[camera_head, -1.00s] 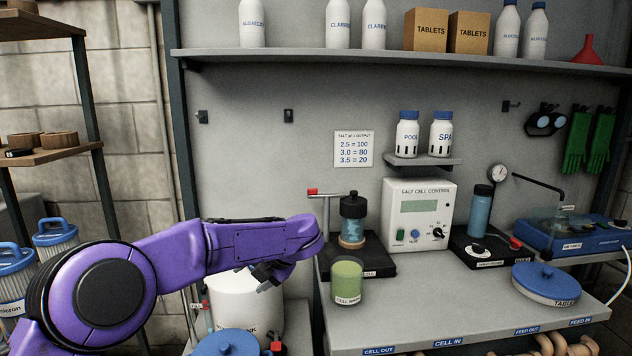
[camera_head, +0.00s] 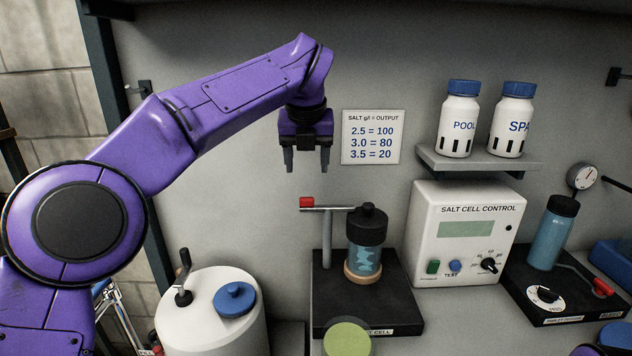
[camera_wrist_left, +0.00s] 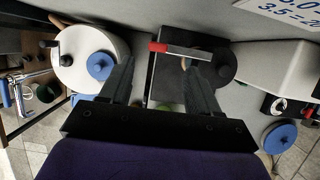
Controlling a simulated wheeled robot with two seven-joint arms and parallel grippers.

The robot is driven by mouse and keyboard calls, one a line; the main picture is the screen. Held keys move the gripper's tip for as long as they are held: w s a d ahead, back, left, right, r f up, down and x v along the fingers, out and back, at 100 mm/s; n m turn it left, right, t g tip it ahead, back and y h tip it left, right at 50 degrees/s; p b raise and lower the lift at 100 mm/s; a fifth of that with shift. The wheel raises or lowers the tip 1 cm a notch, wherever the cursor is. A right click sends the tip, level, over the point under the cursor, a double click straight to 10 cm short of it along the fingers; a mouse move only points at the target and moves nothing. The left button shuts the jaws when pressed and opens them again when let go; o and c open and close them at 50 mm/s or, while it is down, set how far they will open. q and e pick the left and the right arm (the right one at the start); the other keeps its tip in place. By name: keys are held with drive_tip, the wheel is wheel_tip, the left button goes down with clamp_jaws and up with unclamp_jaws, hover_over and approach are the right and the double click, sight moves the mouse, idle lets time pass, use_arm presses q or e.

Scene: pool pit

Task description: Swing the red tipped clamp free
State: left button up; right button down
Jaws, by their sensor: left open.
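The clamp is a grey bar on a thin upright post, with a red tip (camera_head: 306,202) at its left end. Its bar (camera_head: 332,209) reaches right to the black cap of a clear cell (camera_head: 366,245) with blue-green contents. The cell and post stand on a black base (camera_head: 330,309). My left gripper (camera_head: 307,170) is open and empty, pointing down above the red tip. In the left wrist view the red tip (camera_wrist_left: 158,47) shows between the open fingers (camera_wrist_left: 160,72), beyond them and apart from them. My right gripper is not in view.
A white salt cell control box (camera_head: 464,238) stands right of the cell. A white drum (camera_head: 212,322) with a crank handle stands at the lower left. A green-topped container (camera_head: 347,339) stands in front of the base. A small shelf (camera_head: 478,163) holds two white bottles.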

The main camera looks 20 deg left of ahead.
sight(307, 198)
use_arm(q)
drive_tip(key=x, duration=0.9)
drive_tip(key=shift+f, duration=0.2)
drive_tip(key=shift+s+a+f, duration=0.1)
drive_tip(key=shift+f, duration=0.05)
drive_tip(key=shift+s, duration=0.25)
drive_tip(key=shift+w, duration=0.1)
drive_tip(key=c, duration=1)
